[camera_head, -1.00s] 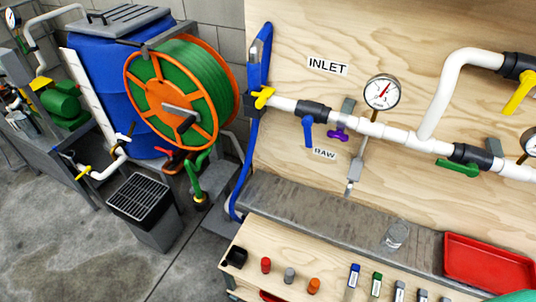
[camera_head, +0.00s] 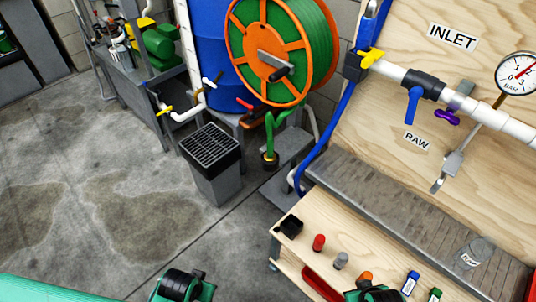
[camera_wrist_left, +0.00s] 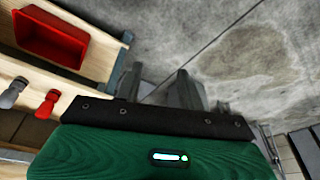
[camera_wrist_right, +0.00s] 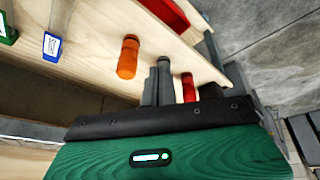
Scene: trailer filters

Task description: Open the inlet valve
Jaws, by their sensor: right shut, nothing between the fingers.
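The white inlet pipe (camera_head: 392,70) runs along the wooden panel under the INLET label (camera_head: 453,38). A yellow handle (camera_head: 371,57) sits at its left end. A blue lever (camera_head: 412,104) hangs down from a dark valve body (camera_head: 425,86), above the RAW label (camera_head: 417,141). My left gripper (camera_wrist_left: 160,88) looks open and empty over the floor beside the bench.
A wooden bench (camera_head: 308,232) with several small bottles and a red tray (camera_head: 322,285) stands below the panel. A glass jar (camera_head: 474,254) stands on the grey ledge (camera_head: 400,215). A hose reel (camera_head: 275,55) and a grated bin (camera_head: 212,165) stand left. Floor is clear at left.

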